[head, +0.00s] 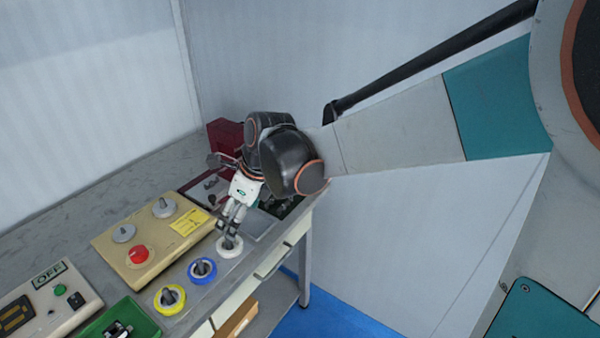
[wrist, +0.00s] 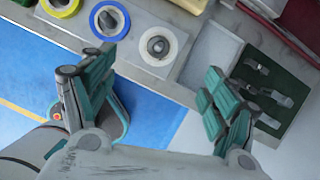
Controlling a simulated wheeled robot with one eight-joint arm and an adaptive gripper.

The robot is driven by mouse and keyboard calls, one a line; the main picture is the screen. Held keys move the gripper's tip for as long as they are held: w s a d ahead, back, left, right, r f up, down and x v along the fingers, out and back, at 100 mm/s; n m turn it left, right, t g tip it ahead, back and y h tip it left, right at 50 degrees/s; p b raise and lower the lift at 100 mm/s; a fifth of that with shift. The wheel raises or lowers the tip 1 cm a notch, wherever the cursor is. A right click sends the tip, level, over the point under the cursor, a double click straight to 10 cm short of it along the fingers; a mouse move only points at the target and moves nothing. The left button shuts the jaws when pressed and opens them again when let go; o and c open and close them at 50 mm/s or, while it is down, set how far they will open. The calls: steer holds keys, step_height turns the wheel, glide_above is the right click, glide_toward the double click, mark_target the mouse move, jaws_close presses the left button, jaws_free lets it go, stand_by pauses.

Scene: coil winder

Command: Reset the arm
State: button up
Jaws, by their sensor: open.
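My gripper (head: 234,215) is at the end of my arm, which reaches over the bench from the right in the head view. In the wrist view my gripper (wrist: 158,105) has its two fingers wide apart with nothing between them. A white ring on a grey spindle (head: 230,246) is close below the fingertips in the head view. The white ring also shows in the wrist view (wrist: 171,58), beyond the fingers. I cannot tell from these views whether a finger touches it.
A blue ring (head: 193,271) and a yellow ring (head: 159,301) stand along the bench's front edge. A beige control box (head: 128,272) with a red button (head: 138,254) sits behind them. A dark red object (head: 226,133) stands behind my gripper. Blue floor (head: 335,322) is open in front.

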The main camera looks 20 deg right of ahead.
steer(key=shift+s+d+r, duration=0.1)
steer(key=shift+s+r, duration=0.1)
steer(key=shift+s, duration=0.05)
steer(key=s+d+r+n+t+h, duration=0.1)
steer(key=s+d+n, duration=0.5)
steer(key=n, duration=0.6)
steer(key=s+d+r+n+t+h, duration=0.2)
steer(key=s+d+n, duration=0.4)
steer(key=s+n, duration=0.5)
step_height(320, 180, up, 2)
steer(key=n+t, duration=0.1)
steer(key=n, duration=0.1)
steer(key=shift+d+n, duration=0.25)
steer(key=shift+n, duration=0.05)
